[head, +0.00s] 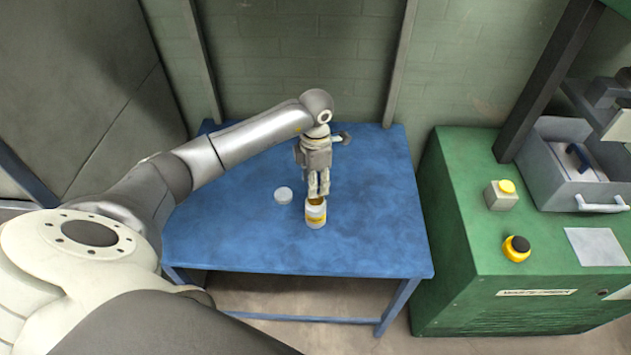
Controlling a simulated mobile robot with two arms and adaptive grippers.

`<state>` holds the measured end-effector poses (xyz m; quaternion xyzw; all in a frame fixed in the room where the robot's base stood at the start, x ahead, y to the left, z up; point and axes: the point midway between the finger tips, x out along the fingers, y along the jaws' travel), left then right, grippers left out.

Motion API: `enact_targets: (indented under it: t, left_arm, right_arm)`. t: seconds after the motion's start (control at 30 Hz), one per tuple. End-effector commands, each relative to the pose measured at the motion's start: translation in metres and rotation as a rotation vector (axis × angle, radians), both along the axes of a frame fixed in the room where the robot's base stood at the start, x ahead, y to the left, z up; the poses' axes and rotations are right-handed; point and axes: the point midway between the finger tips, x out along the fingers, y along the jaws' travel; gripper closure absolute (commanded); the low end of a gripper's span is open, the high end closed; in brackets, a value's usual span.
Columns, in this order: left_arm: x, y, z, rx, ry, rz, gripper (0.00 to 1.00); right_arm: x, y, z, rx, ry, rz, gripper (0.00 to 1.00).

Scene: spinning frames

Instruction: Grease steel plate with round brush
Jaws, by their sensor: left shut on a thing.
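My left gripper (318,193) points down over the table, with its fingers just above the mouth of a small white jar (316,217) with a yellow label. The jar stands upright and open, with yellowish content at its mouth. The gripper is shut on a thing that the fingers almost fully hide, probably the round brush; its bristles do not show. A flat grey sheet (597,246) lies on top of the green machine at the right; I cannot tell if it is the steel plate. My right gripper is not in view.
A round white lid (283,195) lies left of the jar on the blue table (370,240). The table is otherwise clear. The green machine (460,200) carries a grey drawer (602,193), a yellow-button box (501,195) and a black-and-yellow knob (516,248).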

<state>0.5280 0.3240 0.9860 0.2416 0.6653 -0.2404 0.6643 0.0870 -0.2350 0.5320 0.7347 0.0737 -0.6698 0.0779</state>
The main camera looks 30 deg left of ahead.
Motion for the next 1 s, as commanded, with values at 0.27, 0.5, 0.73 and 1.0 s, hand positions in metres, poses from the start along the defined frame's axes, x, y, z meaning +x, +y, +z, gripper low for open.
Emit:
enact_targets:
  t: [0.27,0.5,0.73,1.0]
  left_arm:
    - [0.001,0.000,0.026,0.001,-0.002,0.001,0.80]
    - [0.001,0.000,0.042,0.000,-0.001,0.001,0.80]
    - [0.000,0.000,0.042,-0.001,-0.001,0.001,0.80]
    - [0.000,0.000,0.042,0.000,-0.001,0.001,0.80]
  right_arm:
    - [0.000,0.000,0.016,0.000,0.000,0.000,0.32]
    - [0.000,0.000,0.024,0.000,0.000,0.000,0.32]
    - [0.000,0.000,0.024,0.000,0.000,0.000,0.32]
    - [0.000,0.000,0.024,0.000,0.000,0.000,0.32]
